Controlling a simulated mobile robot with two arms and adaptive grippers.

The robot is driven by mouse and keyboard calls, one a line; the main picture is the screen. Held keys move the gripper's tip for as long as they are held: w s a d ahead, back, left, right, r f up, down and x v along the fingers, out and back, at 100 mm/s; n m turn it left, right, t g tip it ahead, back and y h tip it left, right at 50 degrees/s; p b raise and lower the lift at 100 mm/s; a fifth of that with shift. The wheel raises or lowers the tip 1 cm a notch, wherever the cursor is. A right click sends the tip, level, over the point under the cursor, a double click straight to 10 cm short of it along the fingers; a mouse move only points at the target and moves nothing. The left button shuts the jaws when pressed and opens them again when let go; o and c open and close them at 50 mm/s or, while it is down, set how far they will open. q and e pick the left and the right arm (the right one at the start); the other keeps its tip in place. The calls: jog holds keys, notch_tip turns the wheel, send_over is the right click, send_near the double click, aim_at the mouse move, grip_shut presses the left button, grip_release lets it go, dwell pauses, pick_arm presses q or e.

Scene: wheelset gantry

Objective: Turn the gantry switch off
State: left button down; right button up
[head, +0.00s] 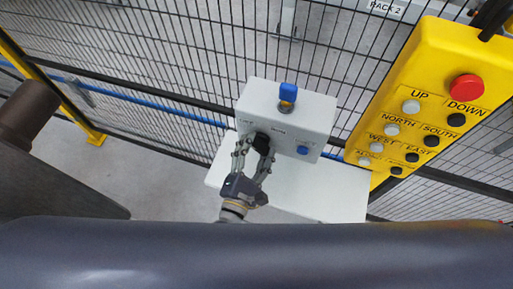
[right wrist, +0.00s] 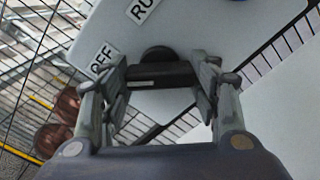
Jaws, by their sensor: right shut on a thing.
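A pale grey switch box (head: 315,112) is mounted at the mesh fence, above a white shelf-like plate (head: 330,190). A black rotary knob (head: 262,139) is on the box's front. My right gripper (head: 254,150) reaches up to the knob, one finger on each side. In the right wrist view the fingers are closed on the black knob (right wrist: 160,74), whose bar lies nearly level in the picture. A label reading OFF (right wrist: 103,60) is left of the knob, and a partly cut RUN label (right wrist: 143,10) is above it. My left gripper is not in view.
A yellow pendant (head: 425,60) with a red button (head: 467,88) and several direction buttons hangs at the right. Wire mesh fence fills the background.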

jog(key=o, duration=1)
jog(key=shift+s+f, duration=0.1)
jog(key=shift+o, duration=0.2)
jog(key=v, duration=1.2)
